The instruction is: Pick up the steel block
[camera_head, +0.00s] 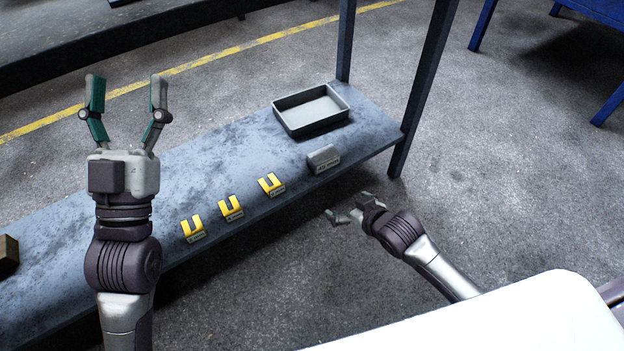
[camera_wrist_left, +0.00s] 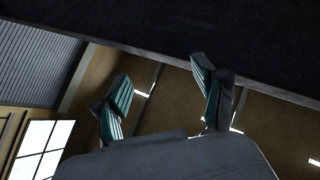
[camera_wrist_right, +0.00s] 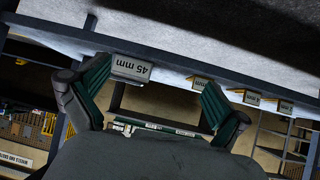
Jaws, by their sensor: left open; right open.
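The steel block (camera_head: 323,158) is a small grey block with a label on its front. It sits on the shelf near its front edge, right of the yellow blocks. In the right wrist view the block (camera_wrist_right: 131,69), marked 45 mm, shows between and beyond the fingertips. My right gripper (camera_head: 346,211) is open and empty, in front of the shelf edge and apart from the block; it also shows in the right wrist view (camera_wrist_right: 154,76). My left gripper (camera_head: 127,84) is open and empty, at the left over the shelf; its fingers show in the left wrist view (camera_wrist_left: 160,72).
The blue-grey shelf (camera_head: 225,155) holds several things. Yellow V-notched blocks (camera_head: 230,208) stand in a row left of the steel block. A grey open tray (camera_head: 311,109) sits behind it, empty. A shelf post (camera_head: 422,90) rises at the right end. A brown block (camera_head: 8,255) is far left.

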